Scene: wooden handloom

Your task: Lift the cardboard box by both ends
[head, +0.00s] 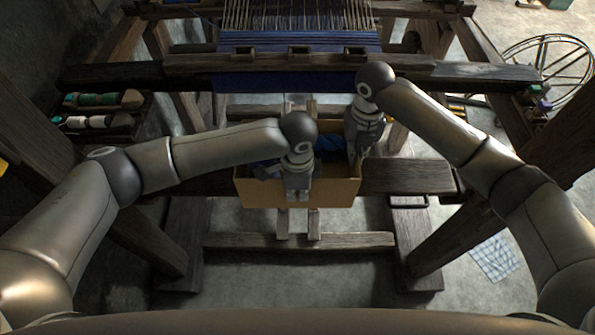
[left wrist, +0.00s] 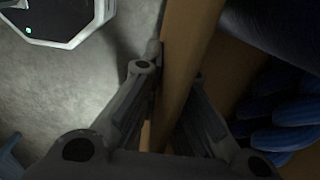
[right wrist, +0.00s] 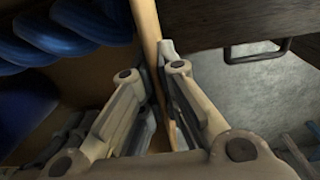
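The cardboard box (head: 335,195) is open-topped and holds dark blue yarn (head: 328,144). It is at the wooden bench in the middle of the head view; whether it touches the bench is hidden. My left gripper (head: 298,196) is at the box's near wall. In the left wrist view the wall (left wrist: 185,50) runs between the fingers, which press close on both sides. My right gripper (head: 358,152) is at the box's right wall. In the right wrist view that wall (right wrist: 147,25) passes between its fingers, which close on it.
The wooden bench (head: 410,178) extends to the right, with a dark metal handle (head: 409,203) below. The loom beam (head: 300,62) with blue cloth stands behind. A tray of spools (head: 98,122) is at left, a spoked wheel (head: 555,65) at right. Loom posts flank both arms.

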